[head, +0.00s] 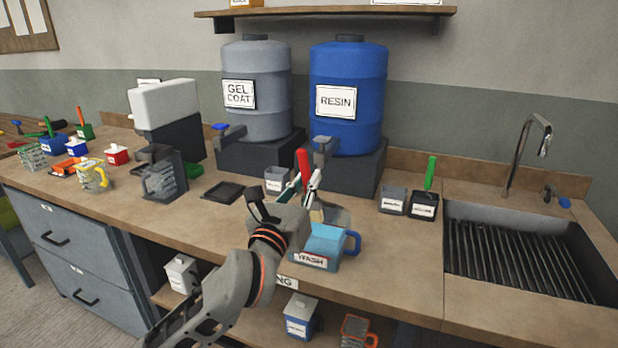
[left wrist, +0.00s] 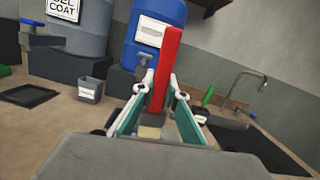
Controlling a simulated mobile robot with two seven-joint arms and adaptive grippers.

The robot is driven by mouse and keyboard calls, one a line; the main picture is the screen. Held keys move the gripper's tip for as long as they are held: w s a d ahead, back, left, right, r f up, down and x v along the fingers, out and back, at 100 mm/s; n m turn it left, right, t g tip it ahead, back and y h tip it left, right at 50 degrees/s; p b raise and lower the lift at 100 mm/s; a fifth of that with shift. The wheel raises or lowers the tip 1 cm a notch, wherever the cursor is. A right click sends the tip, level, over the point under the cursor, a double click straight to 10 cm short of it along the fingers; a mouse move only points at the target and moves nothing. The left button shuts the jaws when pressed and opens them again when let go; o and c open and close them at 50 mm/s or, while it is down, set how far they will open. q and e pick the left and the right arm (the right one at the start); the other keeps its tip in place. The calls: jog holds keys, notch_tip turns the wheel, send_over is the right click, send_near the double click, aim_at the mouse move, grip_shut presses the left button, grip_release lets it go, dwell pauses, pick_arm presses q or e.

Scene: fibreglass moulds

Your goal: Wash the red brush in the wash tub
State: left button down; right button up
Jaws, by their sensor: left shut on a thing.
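The red brush (head: 303,163) stands upright in my left gripper (head: 306,187), its red handle sticking up above the fingers. In the left wrist view the red handle (left wrist: 166,65) rises between the two fingers of my left gripper (left wrist: 157,100), which is shut on the brush. A pale part (left wrist: 150,132) shows below the handle there. The wash tub (head: 325,243), labelled WASH, holds blue liquid and has a blue handle on its right. My gripper is just behind and left of the tub in the picture; the brush's lower end is mostly hidden. My right gripper is not in view.
A grey gel coat drum (head: 257,75) and a blue resin drum (head: 347,85) stand behind on dark stands. Several small containers crowd the left counter.

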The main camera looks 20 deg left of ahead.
aim_at(312, 213)
pick_arm(q)
jog(key=shift+w+d+f+b, duration=0.15)
jog(key=shift+f+b, duration=0.3)
jog(key=shift+f, duration=0.4)
jog(key=shift+w+d+f+b, duration=0.15)
jog(key=shift+f+b, duration=0.3)
jog(key=shift+f, duration=0.4)
jog(key=shift+w+f+b, duration=0.2)
jog(key=shift+f+b, duration=0.6)
jog(key=shift+f, duration=0.7)
jog(key=shift+w+d+f+b, duration=0.1)
jog(key=shift+f+b, duration=0.3)
jog(key=shift+f, duration=0.1)
jog(key=shift+w+d+f+b, duration=0.1)
jog(key=shift+f+b, duration=0.25)
jog(key=shift+f, duration=0.1)
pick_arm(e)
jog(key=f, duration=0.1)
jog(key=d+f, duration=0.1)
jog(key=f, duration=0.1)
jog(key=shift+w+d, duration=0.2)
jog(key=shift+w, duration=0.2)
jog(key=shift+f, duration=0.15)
